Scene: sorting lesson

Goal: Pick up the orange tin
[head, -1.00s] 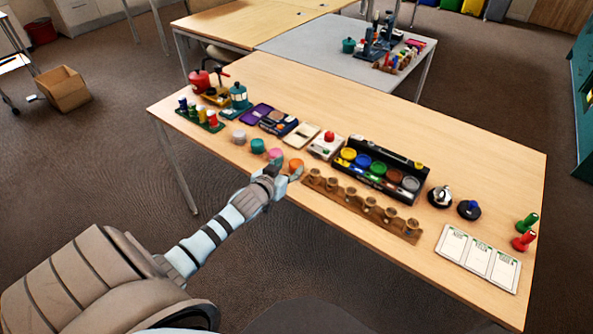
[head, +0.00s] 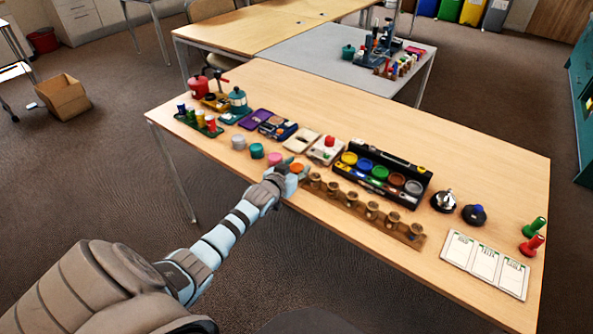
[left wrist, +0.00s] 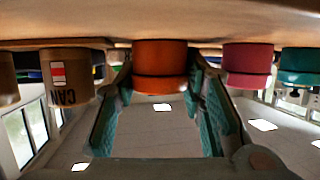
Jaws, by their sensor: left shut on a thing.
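The orange tin (head: 297,168) stands on the wooden table near its front edge, at the end of a row of tins. My left gripper (head: 290,177) reaches it from the front, with its fingers around the tin. In the left wrist view, which is upside down, the orange tin (left wrist: 160,62) sits between the two teal-padded fingers (left wrist: 160,95), and the gripper is shut on it. The tin still appears to be at table level. My right gripper is not in view.
A pink tin (head: 275,159), a teal tin (head: 257,151) and a white tin (head: 238,142) stand to the left. A wooden rack of cups (head: 368,209) lies close on the right. A black paint tray (head: 422,172) is behind. Bare tabletop lies at the back right.

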